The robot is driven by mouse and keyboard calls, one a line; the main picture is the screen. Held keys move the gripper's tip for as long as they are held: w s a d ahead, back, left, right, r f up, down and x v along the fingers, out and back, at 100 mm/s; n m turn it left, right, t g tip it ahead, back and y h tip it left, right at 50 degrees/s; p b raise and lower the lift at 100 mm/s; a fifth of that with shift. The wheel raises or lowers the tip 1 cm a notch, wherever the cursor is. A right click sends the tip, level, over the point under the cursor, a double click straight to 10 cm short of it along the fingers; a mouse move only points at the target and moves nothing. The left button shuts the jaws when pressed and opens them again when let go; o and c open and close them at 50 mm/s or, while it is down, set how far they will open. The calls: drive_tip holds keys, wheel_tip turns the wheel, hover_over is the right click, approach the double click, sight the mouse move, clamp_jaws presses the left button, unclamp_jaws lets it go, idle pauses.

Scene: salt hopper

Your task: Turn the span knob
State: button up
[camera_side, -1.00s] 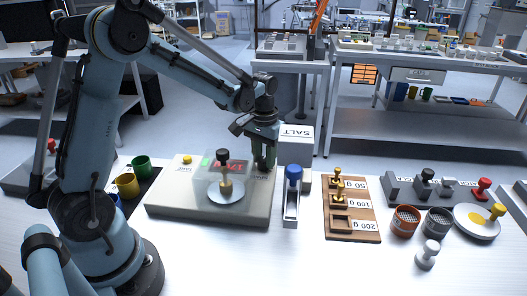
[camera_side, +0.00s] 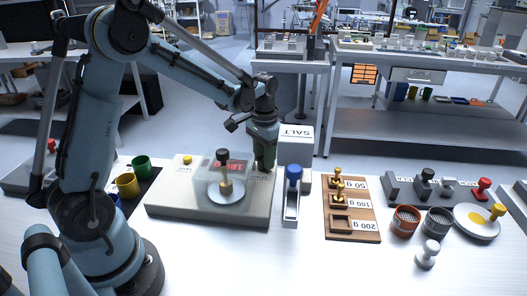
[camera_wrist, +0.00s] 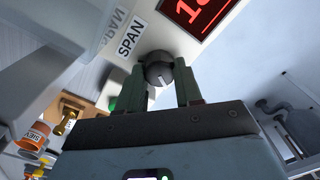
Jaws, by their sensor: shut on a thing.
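The span knob (camera_wrist: 158,72) is a dark round knob with a pale pointer line, beside a SPAN label (camera_wrist: 131,36) in the wrist view. My gripper (camera_wrist: 162,84) is shut on it, one finger on each side. In the side view my gripper (camera_side: 264,163) points down at the back right corner of the pale scale (camera_side: 165,203) and hides the knob. The scale's red-digit display (camera_wrist: 200,12) is partly cut off in the wrist view.
A box marked SALT (camera_side: 296,148) stands close to the right of my gripper. A blue-knobbed slide (camera_side: 293,176) is in front of it. A wooden weight rack (camera_side: 365,208) and several cups lie further right. Green (camera_side: 141,167) and yellow (camera_side: 127,186) mugs stand left.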

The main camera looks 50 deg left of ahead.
drive_tip(key=o, duration=1)
drive_tip(key=shift+o, duration=0.2)
drive_tip(key=shift+r, duration=0.1)
wheel_tip(320, 180, up, 12)
wheel_tip(320, 180, down, 12)
drive_tip(key=shift+f, duration=0.15)
idle(0.5)
idle(0.3)
